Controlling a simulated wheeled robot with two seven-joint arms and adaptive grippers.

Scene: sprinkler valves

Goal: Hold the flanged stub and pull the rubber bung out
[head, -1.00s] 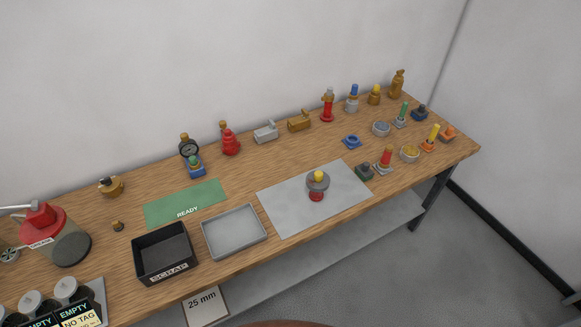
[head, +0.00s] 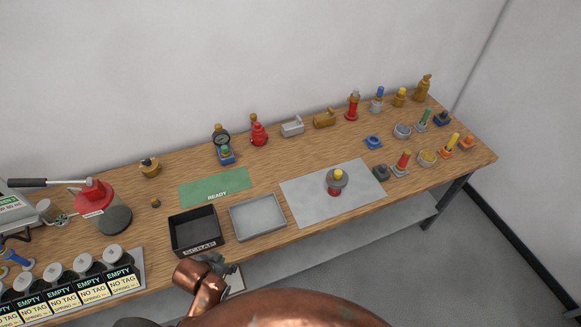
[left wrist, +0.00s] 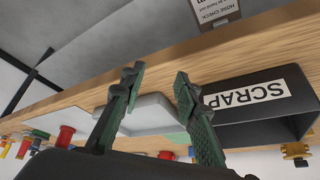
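A flanged piece, likely the flanged stub (head: 334,191), stands upright on the grey mat (head: 305,205), with a red lower part and a grey flange. A yellow top, which may be the rubber bung (head: 339,174), sits on it. My left gripper (head: 230,268) is low in front of the bench's front edge, near the scrap box and well away from the stub. In the left wrist view its two green-padded fingers (left wrist: 158,78) stand apart with nothing between them. My right gripper is not in view.
The black SCRAP box (head: 197,251) and a grey tray (head: 258,231) stand along the front edge, left of the mat. A green READY mat (head: 215,187) lies behind them. Several fittings line the back and right. Several tagged canisters (head: 88,262) stand at left.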

